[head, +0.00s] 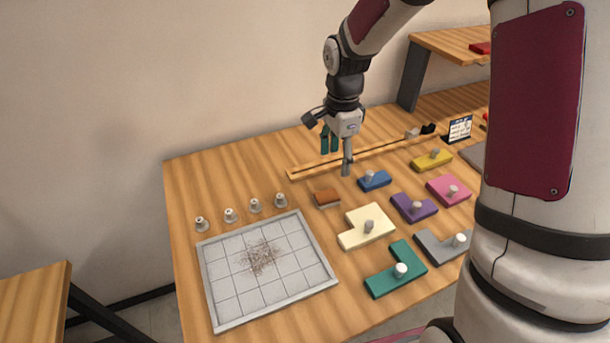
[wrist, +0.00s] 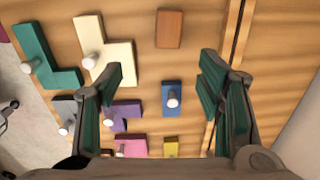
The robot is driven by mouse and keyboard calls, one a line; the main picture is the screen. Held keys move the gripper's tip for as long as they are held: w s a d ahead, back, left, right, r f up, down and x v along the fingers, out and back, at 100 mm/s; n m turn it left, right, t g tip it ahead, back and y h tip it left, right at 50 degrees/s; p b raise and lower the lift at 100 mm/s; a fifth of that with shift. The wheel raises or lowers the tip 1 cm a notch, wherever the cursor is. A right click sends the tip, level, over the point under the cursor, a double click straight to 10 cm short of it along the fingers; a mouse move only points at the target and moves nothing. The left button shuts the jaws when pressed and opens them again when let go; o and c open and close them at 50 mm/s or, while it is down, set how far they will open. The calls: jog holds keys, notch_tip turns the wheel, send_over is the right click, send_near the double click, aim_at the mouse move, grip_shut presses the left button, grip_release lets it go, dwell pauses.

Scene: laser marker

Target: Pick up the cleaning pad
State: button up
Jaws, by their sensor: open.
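The cleaning pad, which I take to be the small brown block (head: 326,197), lies flat on the wooden table, left of the blue piece. In the wrist view the pad (wrist: 169,29) is at the top centre, beyond my fingertips. My gripper (head: 338,153) is open and empty, pointing down above the table, behind and slightly right of the pad in the head view. In the wrist view my gripper's green-padded fingers (wrist: 160,78) are spread wide, with the blue piece (wrist: 171,97) seen between them. Nothing touches the pad.
A gridded tray (head: 215,290) with dark specks lies at front left, with several small metal knobs (head: 255,206) behind it. Knobbed pieces, cream (head: 355,238), teal (head: 385,284), purple (head: 404,203), pink and yellow, lie to the right. A wooden rail (head: 300,173) runs along the back.

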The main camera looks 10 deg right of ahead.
send_over(327, 195)
jog(key=shift+m, duration=0.3)
notch_tip(327, 195, down, 10)
jog(key=shift+s+d+r+p, duration=0.1)
jog(key=shift+d+r+p, duration=0.05)
jog(key=shift+p, duration=0.25)
jog(key=shift+f+p, duration=0.5)
jog(key=shift+f, duration=2.1)
jog(key=c, duration=1.2)
